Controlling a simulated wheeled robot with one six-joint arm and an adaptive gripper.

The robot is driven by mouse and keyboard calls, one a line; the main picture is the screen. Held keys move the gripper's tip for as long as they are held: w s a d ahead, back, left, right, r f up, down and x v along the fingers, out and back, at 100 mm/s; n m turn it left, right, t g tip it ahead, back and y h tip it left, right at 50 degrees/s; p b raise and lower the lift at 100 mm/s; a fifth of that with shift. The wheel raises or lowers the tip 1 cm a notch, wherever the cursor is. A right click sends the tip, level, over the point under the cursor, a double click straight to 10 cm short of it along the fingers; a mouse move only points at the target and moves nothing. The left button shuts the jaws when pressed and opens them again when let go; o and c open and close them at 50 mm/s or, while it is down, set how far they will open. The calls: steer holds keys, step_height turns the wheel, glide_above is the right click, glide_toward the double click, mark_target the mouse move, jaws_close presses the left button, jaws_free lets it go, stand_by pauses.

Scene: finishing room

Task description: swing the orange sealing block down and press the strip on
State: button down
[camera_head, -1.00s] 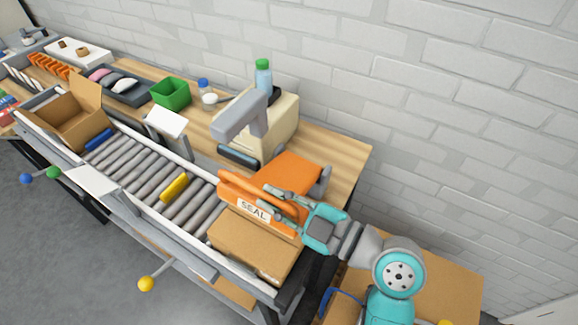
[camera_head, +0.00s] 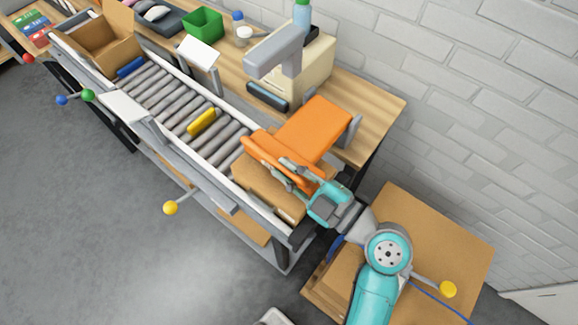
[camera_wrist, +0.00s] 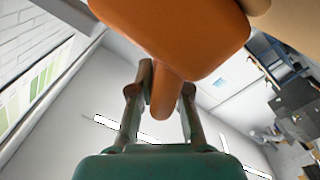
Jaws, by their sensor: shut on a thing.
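The orange sealing block (camera_head: 266,151) is at the near end of the roller conveyor, joined to a broad orange arm (camera_head: 316,128) hinged at the right. It lies low over a closed cardboard box (camera_head: 262,190), seemingly at its top; I cannot tell whether they touch. My gripper (camera_head: 281,169) reaches in from the right and is shut on the block's orange handle. In the wrist view the handle (camera_wrist: 165,95) is between my two fingers, below the large orange body (camera_wrist: 180,30). The strip cannot be made out.
The roller conveyor (camera_head: 165,103) carries a yellow piece (camera_head: 202,121) and a blue piece (camera_head: 131,67). An open carton (camera_head: 100,45) stands at its far end. A beige machine with a grey head (camera_head: 275,52) and a green bin (camera_head: 203,23) stand behind. A yellow-knobbed lever (camera_head: 171,208) sticks out in front.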

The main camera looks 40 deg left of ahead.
steer(key=c, duration=1.1)
jaws_free()
steer(key=shift+c, duration=0.2)
steer(key=d, duration=1.2)
steer(key=shift+w, duration=0.2)
steer(key=shift+f, duration=0.15)
